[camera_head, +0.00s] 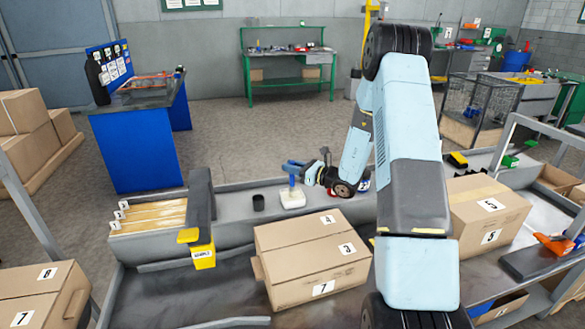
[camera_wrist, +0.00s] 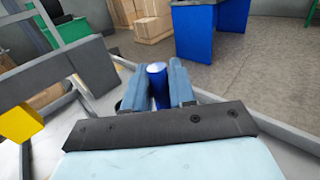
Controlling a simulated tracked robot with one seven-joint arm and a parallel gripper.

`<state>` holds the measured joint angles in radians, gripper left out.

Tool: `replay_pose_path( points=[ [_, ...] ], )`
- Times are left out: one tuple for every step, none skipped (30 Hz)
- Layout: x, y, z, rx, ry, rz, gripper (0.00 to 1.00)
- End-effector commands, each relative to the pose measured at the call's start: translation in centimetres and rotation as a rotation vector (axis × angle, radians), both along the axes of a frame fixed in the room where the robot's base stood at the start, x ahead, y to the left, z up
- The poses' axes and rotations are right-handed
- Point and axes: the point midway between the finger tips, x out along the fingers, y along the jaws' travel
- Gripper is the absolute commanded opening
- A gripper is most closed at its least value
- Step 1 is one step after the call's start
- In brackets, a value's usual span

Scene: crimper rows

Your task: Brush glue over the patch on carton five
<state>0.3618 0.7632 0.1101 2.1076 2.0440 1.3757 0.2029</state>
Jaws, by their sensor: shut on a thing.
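My gripper (camera_head: 293,166) is shut on a blue cylindrical handle, probably the glue brush (camera_wrist: 157,86), which shows between the two fingers in the wrist view. In the head view the handle points down at a white block or pot (camera_head: 292,199) on the grey ledge; I cannot tell whether they touch. Carton five (camera_head: 487,214) is a brown box at the right, with a label 5 on its top and on its front. My arm hides its left part. I cannot make out a patch on it.
A small black cup (camera_head: 258,202) stands beside the white block. A wire cage (camera_head: 478,105) is behind carton five.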

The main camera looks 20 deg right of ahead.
Motion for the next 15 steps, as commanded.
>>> replay_pose_path(
  points=[
    [-0.1, 0.0, -0.1, -0.002, 0.005, -0.001, 0.00],
    [-0.1, 0.0, 0.0, -0.002, 0.005, -0.001, 0.00],
    [-0.1, 0.0, 0.2, -0.001, 0.004, -0.001, 0.00],
    [-0.1, 0.0, 0.4, -0.002, 0.004, -0.001, 0.00],
    [-0.1, 0.0, 0.6, -0.001, 0.003, 0.000, 0.00],
    [-0.1, 0.0, 0.9, -0.001, 0.002, 0.000, 0.00],
    [-0.1, 0.0, 1.2, -0.001, 0.002, 0.000, 0.00],
    [0.0, 0.0, 1.4, -0.001, 0.002, 0.000, 0.00],
    [0.0, 0.0, 1.6, -0.001, 0.002, 0.000, 0.00],
    [0.0, 0.0, 1.8, -0.001, 0.002, 0.000, 0.00],
    [0.0, 0.0, 2.0, -0.001, 0.002, 0.000, 0.00],
    [0.0, 0.0, 2.3, -0.001, 0.002, -0.001, 0.00],
    [-0.1, 0.0, 2.5, -0.001, 0.001, -0.001, 0.00],
    [0.0, 0.0, 2.7, -0.001, 0.001, -0.001, 0.00],
    [0.0, 0.0, 2.9, -0.002, 0.001, -0.001, 0.00]
  ],
)
